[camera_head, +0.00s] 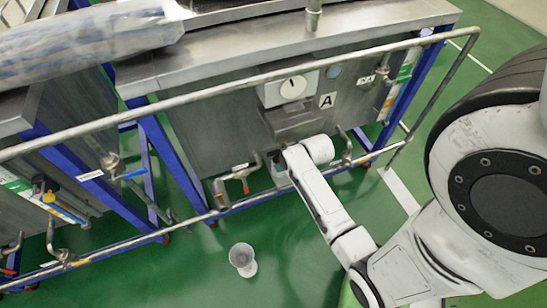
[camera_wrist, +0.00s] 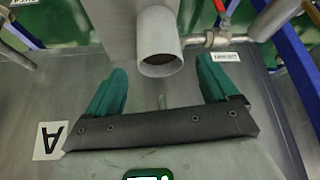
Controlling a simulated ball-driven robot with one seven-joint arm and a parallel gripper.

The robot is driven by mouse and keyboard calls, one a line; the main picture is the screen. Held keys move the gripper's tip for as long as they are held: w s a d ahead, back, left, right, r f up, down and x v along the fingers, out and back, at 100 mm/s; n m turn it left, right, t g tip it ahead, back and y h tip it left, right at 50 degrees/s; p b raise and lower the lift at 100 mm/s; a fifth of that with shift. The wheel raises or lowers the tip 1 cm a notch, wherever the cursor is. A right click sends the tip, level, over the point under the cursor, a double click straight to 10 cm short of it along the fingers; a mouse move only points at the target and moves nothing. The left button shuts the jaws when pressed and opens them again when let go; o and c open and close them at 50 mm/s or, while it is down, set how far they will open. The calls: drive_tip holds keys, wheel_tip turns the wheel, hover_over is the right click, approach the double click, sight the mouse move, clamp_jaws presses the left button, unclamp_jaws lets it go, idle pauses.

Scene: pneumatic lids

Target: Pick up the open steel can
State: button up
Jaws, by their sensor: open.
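A pale grey can-like vessel (camera_head: 241,254) stands upright on the green floor in the head view, at the lower middle. Its round mouth faces up and is open; I take it as the open steel can. My gripper (camera_wrist: 160,88) shows in the wrist view with its two teal fingers spread wide. In the head view its end (camera_head: 278,168) is partly hidden by my arm, close to the machine front. It is well above the vessel in the picture and apart from it. In the wrist view a grey open-ended cylinder (camera_wrist: 158,45) shows between the fingers; I cannot tell whether it is a pipe.
A metal rail (camera_head: 235,82) runs in front of the steel machine (camera_head: 230,125) marked A. A red-handled valve (camera_head: 245,186) and pipes stand left of my gripper; the valve handle (camera_wrist: 227,12) also shows in the wrist view. Green floor around the vessel is clear.

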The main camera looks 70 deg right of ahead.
sight(275, 159)
drive_tip(key=shift+o, duration=1)
drive_tip(key=x, duration=0.3)
drive_tip(key=b+x, duration=0.1)
drive_tip(key=x, duration=0.1)
drive_tip(key=shift+w+d+f, duration=0.1)
drive_tip(key=shift+w+d, duration=0.1)
drive_tip(key=shift+d, duration=0.15)
drive_tip(key=shift+b+x, duration=0.7)
drive_tip(key=shift+x, duration=2.05)
drive_tip(key=c, duration=1.1)
drive_tip(key=shift+c, duration=0.2)
